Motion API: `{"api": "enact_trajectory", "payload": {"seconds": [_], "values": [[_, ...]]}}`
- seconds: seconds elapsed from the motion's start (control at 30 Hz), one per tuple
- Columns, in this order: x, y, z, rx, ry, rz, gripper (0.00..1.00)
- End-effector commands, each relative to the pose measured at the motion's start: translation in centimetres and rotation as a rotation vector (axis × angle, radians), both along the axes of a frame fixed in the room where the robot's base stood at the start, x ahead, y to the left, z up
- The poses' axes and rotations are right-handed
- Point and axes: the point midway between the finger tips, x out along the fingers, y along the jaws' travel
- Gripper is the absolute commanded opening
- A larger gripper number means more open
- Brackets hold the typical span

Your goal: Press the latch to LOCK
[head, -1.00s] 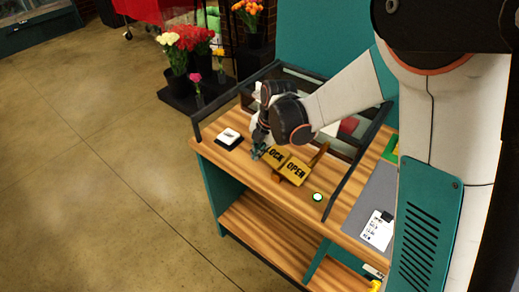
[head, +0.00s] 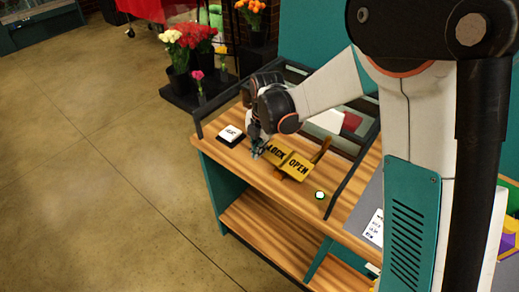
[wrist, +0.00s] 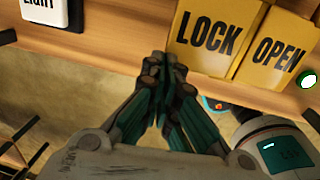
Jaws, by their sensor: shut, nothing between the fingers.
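The latch is a yellow two-part plate with a LOCK half (head: 275,154) on the left and an OPEN half (head: 297,165) on the right. In the wrist view, the LOCK half (wrist: 212,40) and OPEN half (wrist: 272,52) meet at a ridge, angled to each other. My gripper (head: 257,152) is at the left edge of the LOCK half. In the wrist view its closed, empty fingertips (wrist: 165,60) are beside that half's lower left corner. Whether they touch it I cannot tell.
A white LIGHT switch (head: 231,134) sits left of my gripper. A round green-white lamp (head: 320,195) is right of the latch. A brown upright piece (head: 321,150) stands behind the OPEN half. A dark-framed glass enclosure (head: 297,72) lies behind.

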Motion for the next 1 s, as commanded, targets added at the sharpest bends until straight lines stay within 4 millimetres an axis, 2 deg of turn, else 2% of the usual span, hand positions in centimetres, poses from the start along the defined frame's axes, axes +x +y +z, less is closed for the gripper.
{"api": "enact_trajectory", "payload": {"seconds": [0.5, 1.0], "values": [[0.6, 0.8, -2.6, 0.002, -0.001, 0.0, 0.0], [0.7, 0.9, -3.0, 0.002, -0.001, 0.0, 0.0]]}}
